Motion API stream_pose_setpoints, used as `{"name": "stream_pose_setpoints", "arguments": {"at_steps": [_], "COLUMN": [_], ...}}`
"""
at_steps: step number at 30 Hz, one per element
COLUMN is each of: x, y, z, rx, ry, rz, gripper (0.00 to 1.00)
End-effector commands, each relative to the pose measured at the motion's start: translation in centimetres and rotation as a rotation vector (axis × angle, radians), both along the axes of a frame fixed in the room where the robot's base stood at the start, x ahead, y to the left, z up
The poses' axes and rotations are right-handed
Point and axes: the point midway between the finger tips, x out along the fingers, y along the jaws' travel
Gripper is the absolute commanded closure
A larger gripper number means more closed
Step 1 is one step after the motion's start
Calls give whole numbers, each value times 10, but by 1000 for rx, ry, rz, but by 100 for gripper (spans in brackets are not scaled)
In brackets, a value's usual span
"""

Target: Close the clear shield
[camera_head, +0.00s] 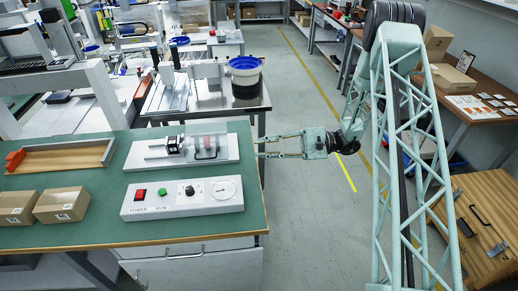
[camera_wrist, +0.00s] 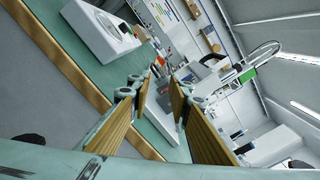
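The small machine has a white base plate (camera_head: 225,151) on the green bench, with a dark motor block (camera_head: 174,144) on it. The clear shield (camera_head: 208,143) is a see-through cover right of the block, with a dark handle at its front. I cannot tell surely whether it is raised or down. My gripper (camera_head: 259,147) is open and empty, pointing left at the bench's right edge, right of the plate and apart from the shield. In the wrist view its padded fingers (camera_wrist: 161,84) are spread; the shield is not clearly visible there.
A control box (camera_head: 183,197) with red and green buttons sits in front of the machine; it also shows in the wrist view (camera_wrist: 98,32). A wooden tray (camera_head: 60,157) and two cartons (camera_head: 62,205) lie left. A blue-rimmed bucket (camera_head: 245,78) stands behind. The aisle floor right is clear.

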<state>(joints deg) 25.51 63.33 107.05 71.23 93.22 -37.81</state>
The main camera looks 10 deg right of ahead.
Motion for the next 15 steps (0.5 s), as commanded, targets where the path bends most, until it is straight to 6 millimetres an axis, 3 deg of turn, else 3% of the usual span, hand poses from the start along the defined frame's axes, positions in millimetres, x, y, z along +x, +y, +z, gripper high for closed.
{"name": "stream_pose_setpoints", "arguments": {"at_steps": [15], "x": [-2], "y": [-22], "z": [0], "rx": [1], "ry": [-1], "rz": [-1], "gripper": [82]}}
